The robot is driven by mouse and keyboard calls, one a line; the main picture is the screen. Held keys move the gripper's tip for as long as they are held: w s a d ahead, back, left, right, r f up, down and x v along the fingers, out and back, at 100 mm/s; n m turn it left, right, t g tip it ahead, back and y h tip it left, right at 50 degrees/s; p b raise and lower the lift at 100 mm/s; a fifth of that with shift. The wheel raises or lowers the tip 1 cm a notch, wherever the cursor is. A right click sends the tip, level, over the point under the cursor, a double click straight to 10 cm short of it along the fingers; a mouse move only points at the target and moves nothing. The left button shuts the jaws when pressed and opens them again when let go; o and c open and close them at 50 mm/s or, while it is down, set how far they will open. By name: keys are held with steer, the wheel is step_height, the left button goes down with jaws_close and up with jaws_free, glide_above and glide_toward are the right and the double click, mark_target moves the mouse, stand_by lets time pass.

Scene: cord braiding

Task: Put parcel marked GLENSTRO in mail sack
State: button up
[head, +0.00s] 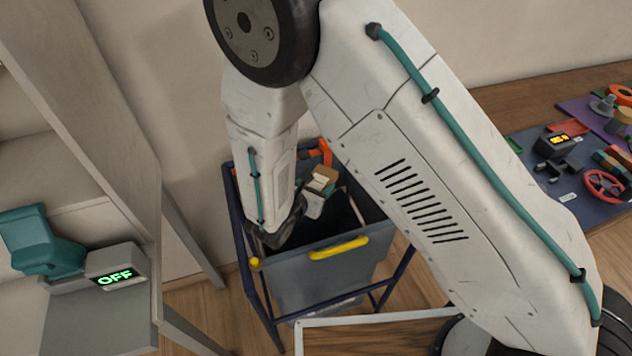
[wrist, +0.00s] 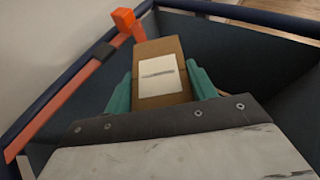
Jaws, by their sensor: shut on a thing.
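The parcel (wrist: 160,68) is a brown box with a white label, whose writing is too small to read. My gripper (wrist: 160,92) is shut on it, with a teal finger at each side. In the head view, the parcel (head: 322,180) shows beside my gripper (head: 312,200), over the open top of the mail sack. The mail sack (head: 325,280) is a dark grey bag in a blue frame with a yellow handle. Its dark inner walls (wrist: 245,60) surround the parcel in the wrist view. My arm hides part of the sack's opening.
An orange-red bar (wrist: 70,105) runs along the sack's left side in the wrist view. A grey shelf (head: 80,190) with a teal device and an OFF display (head: 115,277) stands left. A workbench (head: 530,95) with a dark mat and several small items is right.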

steer(key=o, duration=1)
steer(key=shift+o, duration=0.2)
steer(key=v, duration=0.7)
steer(key=shift+s+a+r, duration=0.2)
steer(key=shift+s, duration=0.1)
